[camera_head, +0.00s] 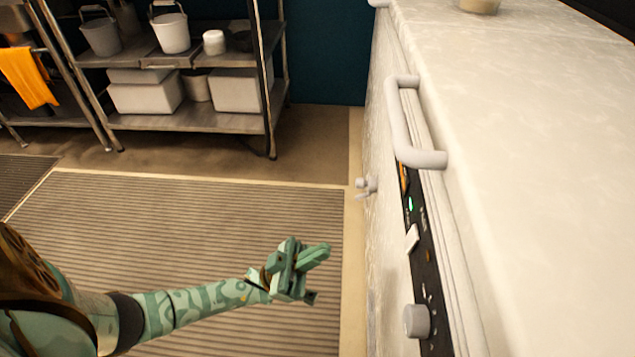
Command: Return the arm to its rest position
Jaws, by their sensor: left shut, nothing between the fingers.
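My left arm (185,308) comes in from the lower left and reaches over the floor toward the counter. It is green with a lighter pattern. My left gripper (318,273) is at its end, shut and empty, over the right part of the ribbed mat and a little left of the counter's front. It touches nothing that I can see. My right gripper is not in view.
A white counter (540,130) fills the right side. Its front has a handle (402,125), a dark control panel and a knob (416,321). A metal shelf (190,121) with buckets and bins stands at the back. The ribbed mat (190,220) is clear.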

